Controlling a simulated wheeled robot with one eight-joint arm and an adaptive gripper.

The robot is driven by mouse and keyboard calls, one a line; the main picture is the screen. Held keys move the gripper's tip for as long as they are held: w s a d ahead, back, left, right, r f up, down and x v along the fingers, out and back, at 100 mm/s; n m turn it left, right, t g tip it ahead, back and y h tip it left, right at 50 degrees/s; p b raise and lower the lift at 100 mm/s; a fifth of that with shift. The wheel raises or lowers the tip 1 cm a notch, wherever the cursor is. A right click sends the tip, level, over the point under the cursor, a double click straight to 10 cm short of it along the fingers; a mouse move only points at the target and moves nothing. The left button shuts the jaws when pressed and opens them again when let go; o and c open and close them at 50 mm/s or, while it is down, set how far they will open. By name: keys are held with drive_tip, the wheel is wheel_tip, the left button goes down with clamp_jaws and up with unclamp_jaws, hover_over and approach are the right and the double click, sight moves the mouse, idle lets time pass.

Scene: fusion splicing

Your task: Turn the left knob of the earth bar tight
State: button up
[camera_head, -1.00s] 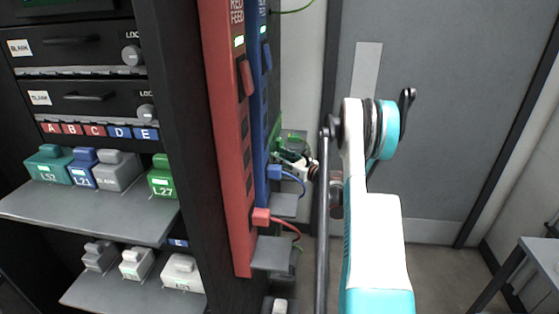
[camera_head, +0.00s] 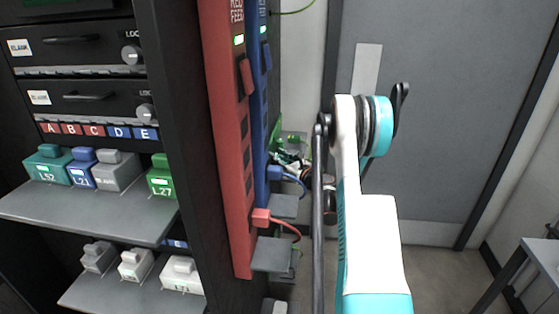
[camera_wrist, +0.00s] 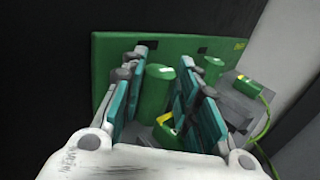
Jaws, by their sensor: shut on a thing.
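The green earth bar (camera_wrist: 110,62) fills the upper middle of the wrist view. It bears two green round knobs. The left knob (camera_wrist: 155,92) stands between the teal finger pads of my gripper (camera_wrist: 164,66), which is shut on it. The right knob (camera_wrist: 213,70) stands free, just right of the right finger. In the head view my gripper (camera_head: 291,162) is at the side of the rack, partly hidden behind the blue power strip and my arm. The knobs cannot be made out there.
In the head view the red strip (camera_head: 228,150) and blue strip (camera_head: 259,120) stand close left of my gripper.

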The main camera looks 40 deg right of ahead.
drive_tip(key=shift+a+m+h, duration=0.15)
drive_tip(key=shift+m+h, duration=0.45)
drive_tip(key=shift+h, duration=0.4)
drive_tip(key=o, duration=0.8)
